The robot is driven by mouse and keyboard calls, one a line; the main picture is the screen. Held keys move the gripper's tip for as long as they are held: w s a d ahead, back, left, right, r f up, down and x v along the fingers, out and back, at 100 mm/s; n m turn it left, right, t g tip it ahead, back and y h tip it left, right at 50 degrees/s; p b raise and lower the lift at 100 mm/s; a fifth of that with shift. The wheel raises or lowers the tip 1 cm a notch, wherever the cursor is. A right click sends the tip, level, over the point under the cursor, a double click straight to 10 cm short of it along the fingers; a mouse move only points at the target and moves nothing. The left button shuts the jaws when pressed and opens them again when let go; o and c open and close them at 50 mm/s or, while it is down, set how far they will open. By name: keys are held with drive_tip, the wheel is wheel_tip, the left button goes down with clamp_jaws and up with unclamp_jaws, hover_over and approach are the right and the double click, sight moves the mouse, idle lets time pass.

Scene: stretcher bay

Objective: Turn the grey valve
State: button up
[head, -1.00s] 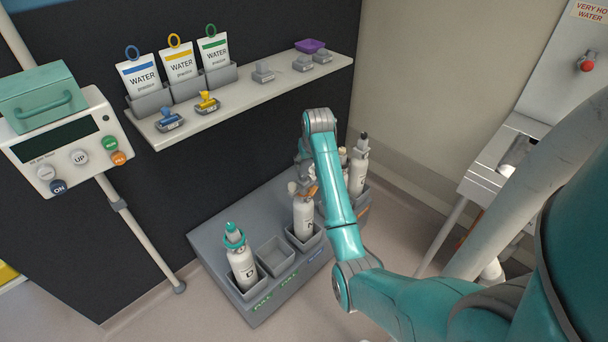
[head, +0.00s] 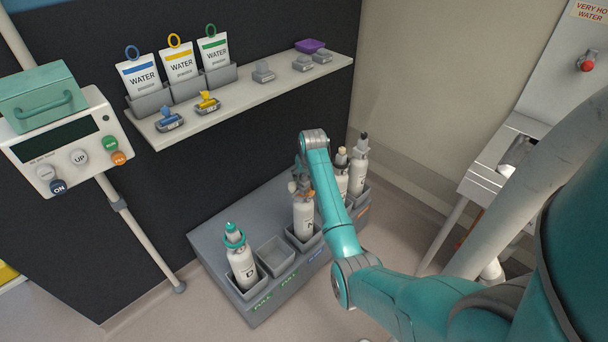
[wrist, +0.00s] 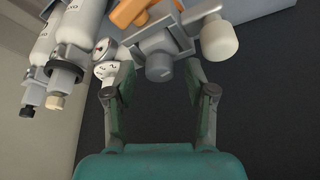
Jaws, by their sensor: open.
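The grey valve (wrist: 160,66) is a short round knob on a grey fitting, at upper middle of the wrist view. My gripper (wrist: 158,82) is open, with one finger on each side of the knob's lower end. I cannot tell whether either finger touches it. An orange handle (wrist: 130,12), a cream round knob (wrist: 218,42) and a round gauge (wrist: 104,49) sit around the fitting. In the head view, the white bottle (head: 303,219) below my wrist has a fitting on top, partly hidden by my arm.
Two more white bottles (head: 358,172) stand close to the right of my arm. Another bottle with a teal collar (head: 241,262) stands left in the grey rack (head: 218,236), beside an empty compartment. A shelf (head: 250,98) with water pouches and small clips runs above.

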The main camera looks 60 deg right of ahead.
clamp_jaws()
drive_tip(key=shift+n+t+y, duration=0.3)
drive_tip(key=shift+n+y, duration=0.3)
drive_tip(key=shift+n, duration=1.1)
unclamp_jaws()
drive_tip(key=shift+s+r, duration=0.1)
drive_tip(key=shift+r, duration=0.05)
drive_tip(key=v, duration=1.1)
drive_tip(key=shift+s+r, duration=0.2)
drive_tip(key=shift+r, duration=0.1)
drive_tip(key=shift+a+f, duration=0.1)
